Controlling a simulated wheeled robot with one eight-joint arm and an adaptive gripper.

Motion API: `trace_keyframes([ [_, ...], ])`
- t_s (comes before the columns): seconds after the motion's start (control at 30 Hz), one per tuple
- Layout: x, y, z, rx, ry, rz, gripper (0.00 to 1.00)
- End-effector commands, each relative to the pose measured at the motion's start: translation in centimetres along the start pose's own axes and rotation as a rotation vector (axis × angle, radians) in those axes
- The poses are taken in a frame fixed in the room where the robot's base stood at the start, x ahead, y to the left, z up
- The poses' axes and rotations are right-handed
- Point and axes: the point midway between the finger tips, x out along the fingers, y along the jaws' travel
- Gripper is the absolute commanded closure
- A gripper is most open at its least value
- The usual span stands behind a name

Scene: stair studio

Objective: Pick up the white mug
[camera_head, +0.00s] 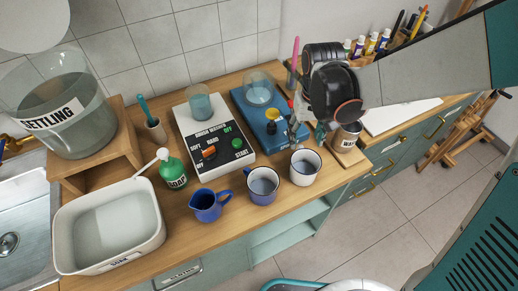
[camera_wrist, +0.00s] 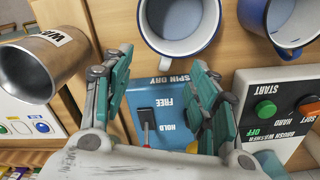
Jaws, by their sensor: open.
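The white mug (camera_head: 305,166) has a dark rim and stands upright near the front edge of the wooden counter. In the wrist view the white mug (camera_wrist: 180,22) is at the top centre, with its mouth facing the camera and its top cut off. My gripper (camera_head: 306,130) is above the counter, behind the mug, and partly hidden by my wrist. In the wrist view my gripper (camera_wrist: 160,65) has its teal fingers spread apart with nothing between them. The fingers are apart from the mug.
A blue-and-white mug (camera_head: 262,186) and a blue jug (camera_head: 207,206) stand left of the white mug. A metal cup (camera_wrist: 45,62) stands on its other side. The blue spin-dry box (camera_wrist: 165,112) lies below my fingers. The brush washer (camera_head: 213,140) is at left.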

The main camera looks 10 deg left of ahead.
Motion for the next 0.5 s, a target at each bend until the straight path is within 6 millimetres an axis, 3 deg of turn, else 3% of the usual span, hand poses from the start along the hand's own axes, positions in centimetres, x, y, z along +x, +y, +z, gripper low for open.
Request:
trace_keyframes([
  [0.17,1.0,-0.2,-0.1,-0.002,0.000,0.000,0.46],
  [0.5,5.2,-0.8,-0.3,-0.001,0.000,0.000,0.46],
])
